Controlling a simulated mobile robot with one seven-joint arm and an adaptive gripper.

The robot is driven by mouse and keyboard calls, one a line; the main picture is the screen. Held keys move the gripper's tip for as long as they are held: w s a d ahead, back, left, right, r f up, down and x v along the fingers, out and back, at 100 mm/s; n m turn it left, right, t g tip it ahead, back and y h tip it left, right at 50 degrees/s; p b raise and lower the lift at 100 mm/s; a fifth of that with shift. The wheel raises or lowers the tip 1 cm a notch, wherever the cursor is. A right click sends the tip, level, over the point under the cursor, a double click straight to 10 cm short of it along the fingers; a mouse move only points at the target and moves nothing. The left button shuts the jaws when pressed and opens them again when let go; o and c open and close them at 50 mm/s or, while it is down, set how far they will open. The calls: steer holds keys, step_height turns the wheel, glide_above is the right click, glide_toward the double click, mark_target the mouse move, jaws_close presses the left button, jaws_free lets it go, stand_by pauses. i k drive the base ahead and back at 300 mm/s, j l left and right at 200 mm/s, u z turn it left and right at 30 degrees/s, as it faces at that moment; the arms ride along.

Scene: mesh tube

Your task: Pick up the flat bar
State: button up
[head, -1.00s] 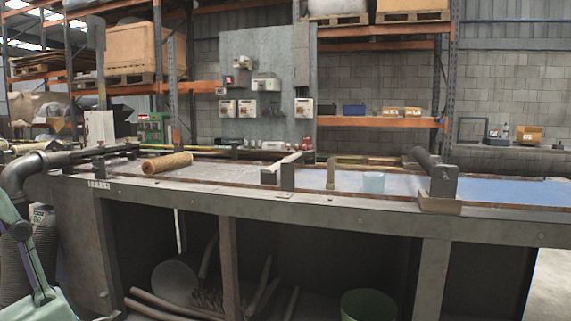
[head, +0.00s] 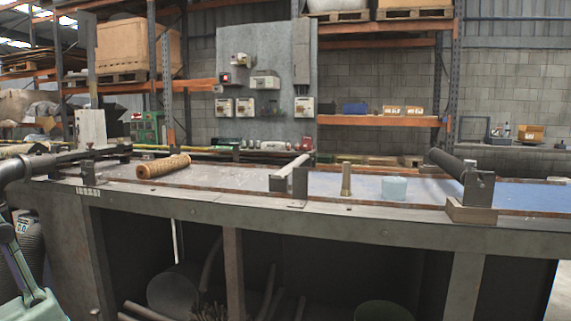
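I cannot pick out a loose flat bar for certain. A pale narrow bar (head: 298,163) runs front to back across the bench at a metal bracket, and I cannot tell whether it is loose. A brown mesh tube (head: 163,166) lies on its side on the bench's left part. A brass-coloured cylinder (head: 346,180) stands upright right of the bracket, with a light blue cup-like piece (head: 395,188) beside it. My gripper is not in view. A mint-green and grey part, which looks like my arm, shows at the lower left edge.
The long metal bench (head: 370,222) spans the view, with a raised front rim. A dark roller (head: 447,162) in a bracket stands at its right. A thick dark pipe (head: 45,163) is at the left end. Pipes and bins lie underneath. Shelving stands behind.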

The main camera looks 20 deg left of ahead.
mark_target(281, 174)
steer(key=i+j, duration=0.45)
steer(key=j, duration=0.3)
steer(key=i+j, duration=0.25)
steer(key=j, duration=0.1)
